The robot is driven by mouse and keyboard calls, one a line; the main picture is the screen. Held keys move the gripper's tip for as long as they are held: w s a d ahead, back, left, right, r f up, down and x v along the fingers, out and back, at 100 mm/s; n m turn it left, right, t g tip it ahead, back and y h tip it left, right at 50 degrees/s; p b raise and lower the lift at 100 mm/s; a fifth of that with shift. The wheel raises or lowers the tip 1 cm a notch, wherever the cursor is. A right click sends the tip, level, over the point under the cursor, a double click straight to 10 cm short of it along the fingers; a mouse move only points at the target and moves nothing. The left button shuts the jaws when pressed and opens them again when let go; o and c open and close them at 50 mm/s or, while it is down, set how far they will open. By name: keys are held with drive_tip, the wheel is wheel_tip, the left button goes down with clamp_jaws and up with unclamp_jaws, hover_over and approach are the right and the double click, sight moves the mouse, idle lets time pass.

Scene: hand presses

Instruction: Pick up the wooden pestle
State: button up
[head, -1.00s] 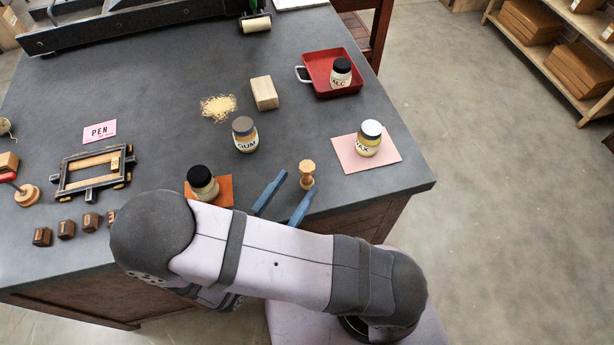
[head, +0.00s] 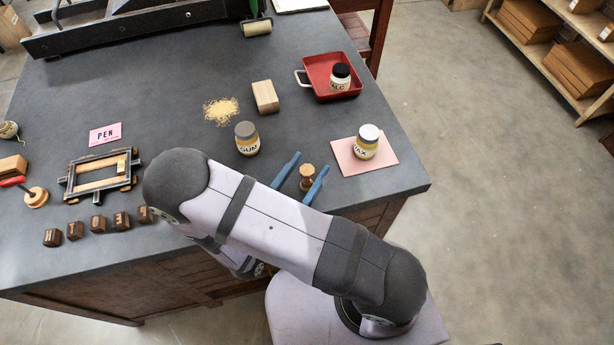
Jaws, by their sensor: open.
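The wooden pestle (head: 307,173) stands upright on the grey table near its front right edge. Its round top shows; its lower part is partly hidden by my arm. My gripper (head: 306,167) is open, with one blue finger to the left of the pestle and the other to its right. The pestle lies between the fingers, and I see gaps on both sides. How high the fingertips are over the table is hard to tell.
A GUM jar (head: 247,138) stands left of the fingers. A WAX jar (head: 366,143) stands on a pink sheet (head: 388,162) to the right. Behind are a wooden block (head: 265,97) and a red tray (head: 318,67) holding an ALC jar (head: 340,77).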

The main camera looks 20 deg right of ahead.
drive_tip(key=c, duration=1.2)
drive_tip(key=shift+r, duration=0.1)
drive_tip(key=shift+r+b, duration=0.5)
drive_tip(key=shift+r, duration=4.4)
